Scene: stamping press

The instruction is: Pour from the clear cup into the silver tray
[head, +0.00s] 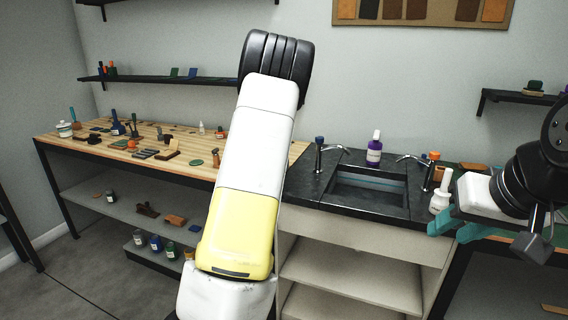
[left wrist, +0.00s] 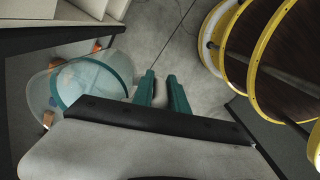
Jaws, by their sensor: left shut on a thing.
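The clear cup (left wrist: 62,100) is at the left of the left wrist view, see-through, with a teal ring at its rim. My left gripper (left wrist: 163,92) has teal fingers just right of the cup. It is shut on the cup, though the contact is hard to see and a narrow strip of floor shows between the fingers. In the head view my left arm crosses the middle, and its gripper is out of sight. My right gripper (head: 456,228) is at the right of the head view, fingers apart and empty. I cannot make out a silver tray in either view.
A wooden workbench (head: 98,157) with small tools stands at the left. A dark counter with a sink (head: 370,190) and a purple bottle (head: 374,150) is right of centre. A white bottle (head: 441,192) stands close to my right gripper. Yellow-rimmed brown round things (left wrist: 270,50) fill the wrist view's right.

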